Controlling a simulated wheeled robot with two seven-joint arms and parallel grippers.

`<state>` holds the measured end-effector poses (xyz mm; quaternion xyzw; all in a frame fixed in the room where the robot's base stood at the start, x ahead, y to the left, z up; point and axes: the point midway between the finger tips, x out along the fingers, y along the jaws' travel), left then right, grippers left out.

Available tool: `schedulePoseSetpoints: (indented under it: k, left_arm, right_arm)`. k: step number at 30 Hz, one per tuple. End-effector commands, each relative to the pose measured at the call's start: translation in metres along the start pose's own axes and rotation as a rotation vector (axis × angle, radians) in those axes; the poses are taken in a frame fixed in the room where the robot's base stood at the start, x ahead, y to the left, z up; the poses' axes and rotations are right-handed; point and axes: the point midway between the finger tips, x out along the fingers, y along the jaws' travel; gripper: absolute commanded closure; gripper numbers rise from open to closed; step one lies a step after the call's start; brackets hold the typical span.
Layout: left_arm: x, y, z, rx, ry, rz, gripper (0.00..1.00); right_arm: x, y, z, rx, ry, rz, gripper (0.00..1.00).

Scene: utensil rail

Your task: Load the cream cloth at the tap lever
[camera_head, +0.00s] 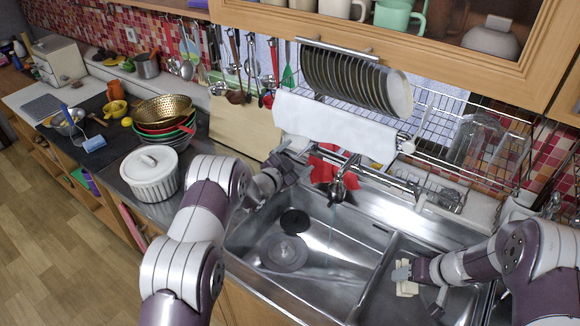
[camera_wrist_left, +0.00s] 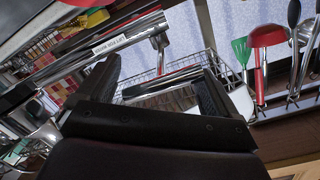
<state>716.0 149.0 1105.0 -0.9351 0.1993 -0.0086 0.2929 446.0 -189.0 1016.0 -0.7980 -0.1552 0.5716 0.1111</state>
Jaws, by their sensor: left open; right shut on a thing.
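The chrome tap (camera_head: 338,188) stands at the back edge of the steel sink, with a thin bluish stream below its spout. My left gripper (camera_head: 287,160) is open behind the sink, to the left of the tap. In the left wrist view its dark fingers (camera_wrist_left: 160,92) are spread, with a chrome bar (camera_wrist_left: 165,82) showing between them; I cannot tell whether this is the tap lever or whether they touch it. My right gripper (camera_head: 408,274) is shut on a small cream piece (camera_head: 406,289), which looks like the cream cloth, over the right basin.
The sink's left basin (camera_head: 318,262) holds a dark round disc (camera_head: 294,221). A red cloth (camera_head: 322,172) lies behind the tap. A white towel (camera_head: 330,125) hangs below the plate rack (camera_head: 350,80).

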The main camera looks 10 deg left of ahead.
Motion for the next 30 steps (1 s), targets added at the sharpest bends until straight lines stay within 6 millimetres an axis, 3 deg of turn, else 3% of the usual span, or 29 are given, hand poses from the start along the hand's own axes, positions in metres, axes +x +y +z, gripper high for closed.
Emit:
schedulePoseSetpoints:
  k: [16, 21, 30]
  left_arm:
    - [-0.103, 0.001, 0.003, -0.001, -0.002, -0.003, 0.07]
    - [-0.113, 0.001, 0.001, -0.003, -0.002, 0.0, 0.07]
    - [-0.114, 0.0, 0.0, -0.01, -0.027, 0.002, 0.07]
  right_arm:
    - [0.035, 0.014, 0.013, 0.0, 0.0, 0.0, 0.73]
    - [0.036, 0.015, 0.013, 0.0, 0.0, 0.0, 0.73]
    - [0.036, 0.015, 0.013, 0.0, 0.0, 0.0, 0.73]
